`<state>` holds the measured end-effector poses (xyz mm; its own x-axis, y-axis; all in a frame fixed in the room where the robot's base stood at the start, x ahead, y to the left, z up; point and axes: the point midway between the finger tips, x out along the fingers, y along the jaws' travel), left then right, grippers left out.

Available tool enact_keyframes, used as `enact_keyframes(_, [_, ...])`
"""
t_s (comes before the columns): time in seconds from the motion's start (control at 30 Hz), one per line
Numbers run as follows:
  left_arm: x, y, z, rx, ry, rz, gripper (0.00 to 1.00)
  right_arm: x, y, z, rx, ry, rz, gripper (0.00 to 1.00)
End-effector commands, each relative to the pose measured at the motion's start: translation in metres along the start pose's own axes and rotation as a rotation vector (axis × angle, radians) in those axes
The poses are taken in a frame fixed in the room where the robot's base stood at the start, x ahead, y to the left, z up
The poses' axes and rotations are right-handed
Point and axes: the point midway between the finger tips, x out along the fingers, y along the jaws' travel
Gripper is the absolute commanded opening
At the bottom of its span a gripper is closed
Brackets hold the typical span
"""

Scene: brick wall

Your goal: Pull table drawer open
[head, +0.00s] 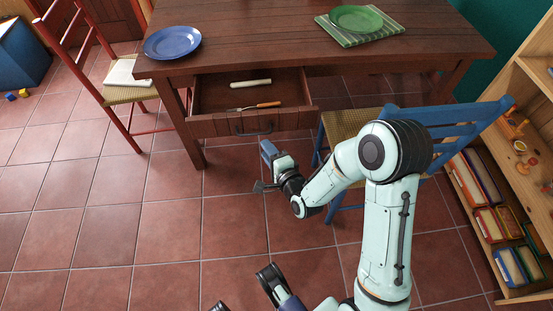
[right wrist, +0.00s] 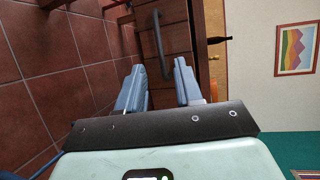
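The wooden table (head: 300,45) has a drawer (head: 207,92) that stands pulled out. A light-coloured utensil (head: 250,83) and an orange-handled utensil (head: 262,105) lie in it. The dark handle (head: 240,130) is on the drawer front. It also shows in the right wrist view (right wrist: 158,48), just beyond the fingertips. My right gripper (head: 264,168) is open, in front of and below the drawer front, and appears clear of the handle. Its two blue fingers are spread with nothing between them in the right wrist view (right wrist: 160,84). My left gripper (head: 243,292) is partly in view at the bottom, fingers apart.
A red chair (head: 100,60) stands left of the table and a blue chair (head: 460,120) at its front right, near my right arm. A shelf (head: 530,120) stands at the right. A blue plate (head: 172,42) and a green plate (head: 356,18) are on the table.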

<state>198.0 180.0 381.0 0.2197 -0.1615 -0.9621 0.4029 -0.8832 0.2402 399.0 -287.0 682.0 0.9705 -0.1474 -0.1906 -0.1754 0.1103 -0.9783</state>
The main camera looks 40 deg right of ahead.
Motion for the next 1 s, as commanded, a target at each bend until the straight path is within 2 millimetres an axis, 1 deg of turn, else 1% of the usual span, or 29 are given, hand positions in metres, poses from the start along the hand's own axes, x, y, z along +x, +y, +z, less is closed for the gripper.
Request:
enact_keyframes(0.03, [-0.004,0.003,-0.003,0.003,0.01,0.005,0.43,-0.013,-0.001,0.0,0.0,0.0,0.002,0.35])
enact_keyframes(0.1, [-0.006,0.006,-0.007,0.006,0.021,0.011,0.43,-0.027,-0.001,0.0,0.0,0.0,0.001,0.35])
enact_keyframes(0.13, [-0.011,0.009,-0.007,0.008,0.024,0.014,0.43,-0.032,-0.001,0.0,0.001,0.0,0.005,0.35])
enact_keyframes(0.2, [-0.022,0.014,0.001,0.013,0.0,0.021,0.43,-0.039,-0.002,0.0,0.001,0.001,0.004,0.35])
enact_keyframes(0.3, [-0.031,0.019,0.007,0.019,-0.016,0.028,0.43,-0.047,-0.002,0.0,0.001,-0.001,0.001,0.35])
enact_keyframes(0.5, [-0.035,0.021,0.011,0.022,-0.03,0.032,0.43,-0.052,-0.001,0.0,0.0,0.0,0.0,0.35])
enact_keyframes(1.0, [-0.034,0.021,0.012,0.022,-0.031,0.031,0.43,-0.051,0.001,0.0,-0.003,0.0,0.003,0.35])
